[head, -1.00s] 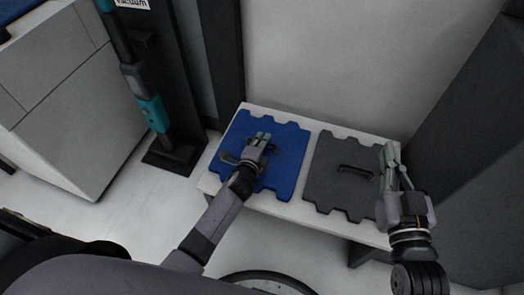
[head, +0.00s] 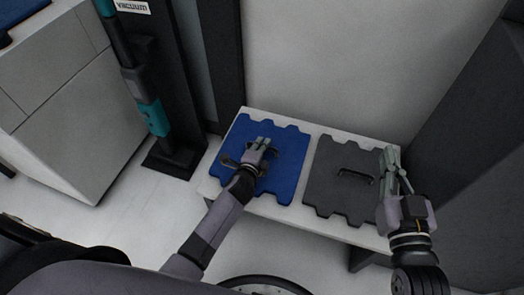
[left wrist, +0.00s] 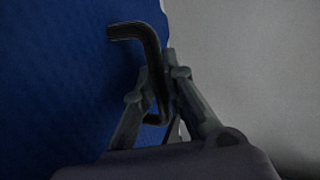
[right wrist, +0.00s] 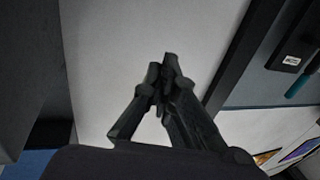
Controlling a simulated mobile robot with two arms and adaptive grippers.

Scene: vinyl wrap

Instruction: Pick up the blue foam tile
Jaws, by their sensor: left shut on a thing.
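The blue foam tile (head: 292,165) lies flat on the left part of a white bench. It has notched edges and a black handle (left wrist: 135,31), clearest in the left wrist view, where the tile (left wrist: 60,90) fills the left side. My left gripper (head: 262,142) is over the middle of the tile. In the left wrist view its fingers (left wrist: 162,88) are shut on the handle, which passes between them. My right gripper (head: 391,158) is above the right end of the bench, by the grey tile. Its fingertips (right wrist: 166,66) meet with nothing visible between them.
A grey foam tile (head: 330,180) with a black handle lies to the right of the blue one on the white bench (head: 250,204). A teal and black vacuum (head: 152,116) stands left of the bench. A pale wall is behind, and a dark panel (head: 470,150) is at the right.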

